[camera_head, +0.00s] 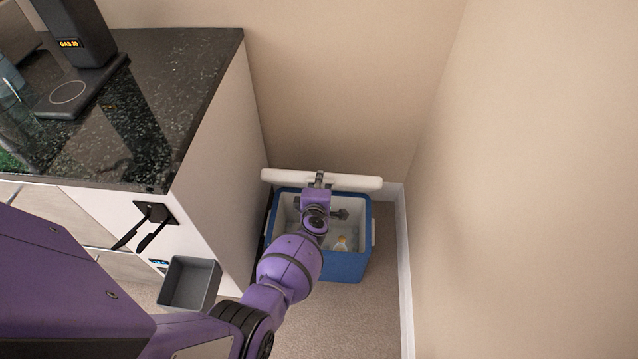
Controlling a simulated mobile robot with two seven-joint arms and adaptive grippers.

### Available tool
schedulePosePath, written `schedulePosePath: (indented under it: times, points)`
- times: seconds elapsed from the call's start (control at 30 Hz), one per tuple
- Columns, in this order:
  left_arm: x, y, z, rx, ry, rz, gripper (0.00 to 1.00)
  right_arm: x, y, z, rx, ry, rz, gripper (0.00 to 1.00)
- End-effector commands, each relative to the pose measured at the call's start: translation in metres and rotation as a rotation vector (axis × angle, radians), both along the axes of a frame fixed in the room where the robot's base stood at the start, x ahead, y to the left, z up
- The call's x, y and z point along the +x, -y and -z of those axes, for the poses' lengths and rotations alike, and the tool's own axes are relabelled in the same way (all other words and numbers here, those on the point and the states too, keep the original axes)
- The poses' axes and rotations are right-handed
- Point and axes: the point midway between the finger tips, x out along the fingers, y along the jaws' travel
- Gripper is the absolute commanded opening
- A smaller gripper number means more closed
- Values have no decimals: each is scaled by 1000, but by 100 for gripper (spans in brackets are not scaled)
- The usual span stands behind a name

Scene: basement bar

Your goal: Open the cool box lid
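The cool box (347,267) stands on the floor in the corner, with blue outer walls and a white inside. Its white lid (352,182) is raised and seen nearly edge-on along the back of the box, by the wall. The inside is exposed, and a small pale item with some orange (341,243) shows in it. My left arm reaches in from the left over the box. My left gripper (319,178) is at the middle of the lid, appearing to touch it; its fingers are too small and hidden to judge. My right gripper is out of view.
A counter with a dark speckled top (190,75) stands to the left of the box, with a dark appliance (75,30) on it. A grey open bin (190,284) is at the counter's front. Walls close in behind and to the right.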

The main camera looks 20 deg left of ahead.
Motion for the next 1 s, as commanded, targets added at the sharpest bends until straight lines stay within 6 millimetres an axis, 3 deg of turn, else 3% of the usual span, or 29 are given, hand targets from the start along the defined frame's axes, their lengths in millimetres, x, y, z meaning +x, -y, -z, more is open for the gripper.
schedulePosePath:
  times: [0.17, 0.5, 0.7, 1.0]
  points:
    - [-6, 4, -2, -6, 1, -1, 28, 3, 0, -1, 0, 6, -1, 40]
    - [-46, 14, -19, -5, 1, -5, 28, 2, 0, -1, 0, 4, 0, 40]
    - [-61, 19, -27, -5, 2, -2, 28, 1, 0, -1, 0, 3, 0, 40]
    - [-67, 19, -29, 1, -1, -1, 28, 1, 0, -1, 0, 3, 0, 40]
